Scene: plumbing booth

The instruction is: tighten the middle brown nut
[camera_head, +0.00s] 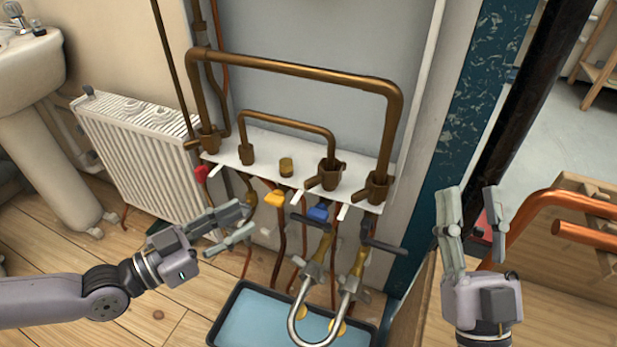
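Several brown nuts sit along a white shelf (264,150) at the feet of two brown pipe arches. From the left they are a nut (208,141), a smaller nut (246,154), a nut with a lever-like arm (327,177) and a similar nut (377,187). A short brass cap (286,167) stands between the arches' inner feet. My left gripper (248,221) is open and empty, below and in front of the shelf, its fingers pointing right. My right gripper (471,192) is open and empty, fingers up, right of the shelf and apart from the nuts.
Red (202,174), yellow (274,199) and blue (318,213) valve handles hang below the shelf. A U-shaped metal hose (297,318) hangs over a blue-water tray (245,318). A white radiator (135,145) stands left. Copper pipes (585,235) lie at right.

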